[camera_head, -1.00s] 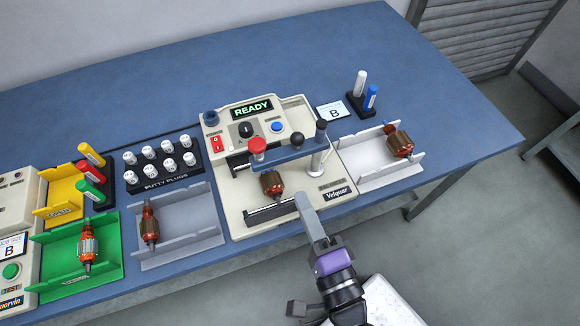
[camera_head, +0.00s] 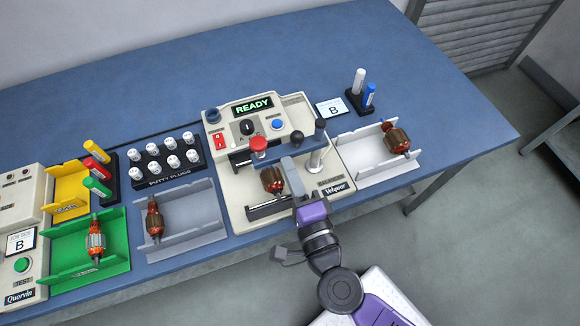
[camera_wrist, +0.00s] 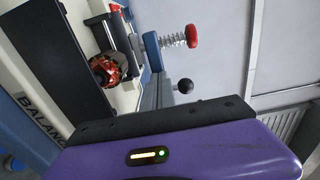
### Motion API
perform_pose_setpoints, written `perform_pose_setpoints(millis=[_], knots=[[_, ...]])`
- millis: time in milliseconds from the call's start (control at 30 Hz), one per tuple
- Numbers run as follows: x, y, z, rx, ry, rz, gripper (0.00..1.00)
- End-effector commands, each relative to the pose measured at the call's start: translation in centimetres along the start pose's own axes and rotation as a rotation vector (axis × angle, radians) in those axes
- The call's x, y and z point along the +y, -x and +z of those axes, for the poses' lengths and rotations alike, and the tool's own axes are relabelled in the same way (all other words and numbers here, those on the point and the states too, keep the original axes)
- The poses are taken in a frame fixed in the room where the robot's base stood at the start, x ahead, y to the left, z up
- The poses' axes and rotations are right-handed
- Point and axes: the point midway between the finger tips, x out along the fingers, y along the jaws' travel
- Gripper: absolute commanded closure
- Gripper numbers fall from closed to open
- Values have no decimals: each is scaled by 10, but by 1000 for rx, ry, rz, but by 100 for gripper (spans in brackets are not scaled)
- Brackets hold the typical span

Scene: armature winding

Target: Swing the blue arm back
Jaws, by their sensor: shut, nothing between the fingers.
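The blue arm (camera_head: 308,146) lies across the balancing machine (camera_head: 231,199), above the copper armature (camera_head: 272,180) in its cradle. It pivots near the light post (camera_head: 316,160) at the right, and a red knob (camera_head: 258,145) on a spring stands at its left end. In the wrist view the blue arm (camera_wrist: 152,51) shows with the red knob (camera_wrist: 191,36) and a black ball knob (camera_wrist: 185,86). My gripper (camera_head: 289,165) is shut and empty. Its tip is right at the near side of the blue arm; I cannot tell whether they touch.
The machine's display (camera_head: 252,104) reads READY. A white tray (camera_head: 372,174) with an armature stands to the right, a grey tray (camera_head: 196,232) with another to the left. A marker stand (camera_head: 361,104) is at the back right. The table behind the machine is clear.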

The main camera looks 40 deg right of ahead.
Motion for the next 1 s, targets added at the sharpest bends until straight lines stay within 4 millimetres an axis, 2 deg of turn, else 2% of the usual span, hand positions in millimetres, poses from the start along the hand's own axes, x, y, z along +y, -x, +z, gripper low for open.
perform_pose_setpoints(millis=[333,700,867,1000], knots=[[-4,-20,8,123,1,-1,100],[0,-22,10,119,-1,0,100],[1,-17,10,118,-1,1,100],[2,2,13,118,-1,2,100]])
